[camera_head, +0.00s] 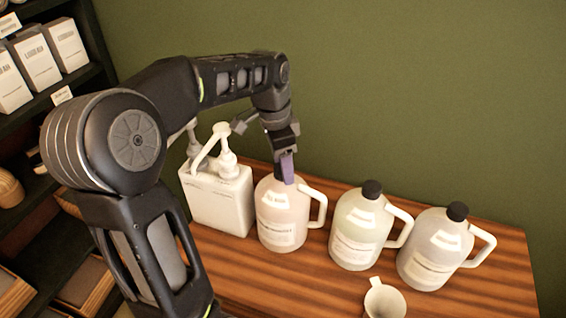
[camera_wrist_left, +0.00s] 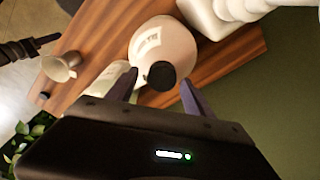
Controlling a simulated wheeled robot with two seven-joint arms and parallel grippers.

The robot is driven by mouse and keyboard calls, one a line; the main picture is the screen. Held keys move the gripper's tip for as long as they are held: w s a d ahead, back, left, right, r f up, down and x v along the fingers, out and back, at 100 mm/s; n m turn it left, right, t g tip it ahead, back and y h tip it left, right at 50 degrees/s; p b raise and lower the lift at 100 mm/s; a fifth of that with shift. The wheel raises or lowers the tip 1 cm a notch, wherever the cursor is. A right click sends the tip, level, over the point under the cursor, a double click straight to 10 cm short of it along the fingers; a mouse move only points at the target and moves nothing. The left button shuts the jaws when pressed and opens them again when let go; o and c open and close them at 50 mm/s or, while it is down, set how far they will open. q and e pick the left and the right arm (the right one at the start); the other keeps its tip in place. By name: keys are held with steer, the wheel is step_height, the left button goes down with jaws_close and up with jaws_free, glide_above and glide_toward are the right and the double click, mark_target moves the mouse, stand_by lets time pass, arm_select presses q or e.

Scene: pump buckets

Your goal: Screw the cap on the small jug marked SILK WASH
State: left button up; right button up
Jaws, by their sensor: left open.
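A small pinkish jug (camera_head: 283,222) with a white handle stands on the wooden table. Its label is too small to read surely, but the top line looks like SILK WASH. My left gripper (camera_head: 287,172) points down over its neck. In the left wrist view the black cap (camera_wrist_left: 160,76) sits at the top of the jug (camera_wrist_left: 163,42). The open fingers of my left gripper (camera_wrist_left: 158,82) are on either side of the cap, with gaps showing. In the head view the gripper hides the cap. A dark part (camera_wrist_left: 28,48) at the wrist view's left may be my right gripper; its jaws are unclear.
A white pump container (camera_head: 218,200) stands close left of the jug. Two black-capped jugs (camera_head: 360,228) (camera_head: 437,250) stand to the right. A small white funnel-like cup (camera_head: 384,300) is at the front. The table (camera_head: 500,290) has bare wood at the right front.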

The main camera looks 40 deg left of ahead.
arm_select(q)
steer(key=n, duration=0.6)
steer(key=shift+n+y+b, duration=0.3)
steer(key=shift+n+y, duration=0.1)
steer(key=n, duration=0.4)
steer(key=shift+n+y, duration=0.3)
steer(key=n, duration=0.3)
jaws_close()
